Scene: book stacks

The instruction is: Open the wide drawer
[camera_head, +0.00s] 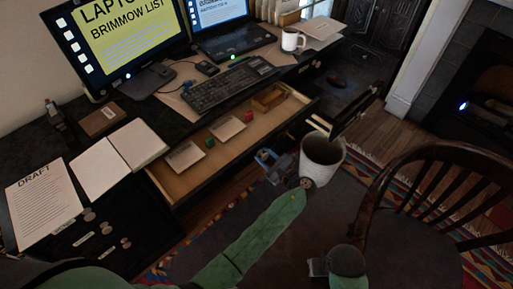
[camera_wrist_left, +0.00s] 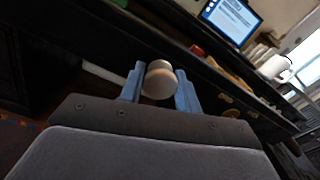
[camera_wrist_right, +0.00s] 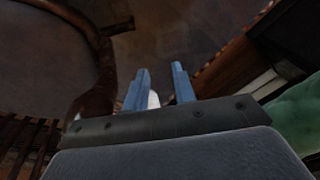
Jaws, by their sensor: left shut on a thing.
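The wide drawer (camera_head: 178,188) of the dark desk is pulled out, showing its pale wooden inside. Cards, a green cube (camera_head: 210,142), a red cube (camera_head: 249,116) and a small wooden tray (camera_head: 269,97) lie in it. My left gripper (camera_head: 268,158) is at the drawer's front. In the left wrist view, my left gripper (camera_wrist_left: 160,82) is shut on a round pale knob (camera_wrist_left: 160,80), one finger on each side. My right gripper (camera_head: 318,267) is low, near the chair, away from the drawer. In the right wrist view its fingers (camera_wrist_right: 156,88) are apart, with nothing clearly held.
A pale bin (camera_head: 322,165) stands close beside my left wrist. A wooden chair (camera_head: 440,160) fills the right side. A smaller drawer (camera_head: 357,112) at the right is also out. Monitor, laptop, keyboard (camera_head: 217,88), mug (camera_head: 292,40) and papers cover the desktop.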

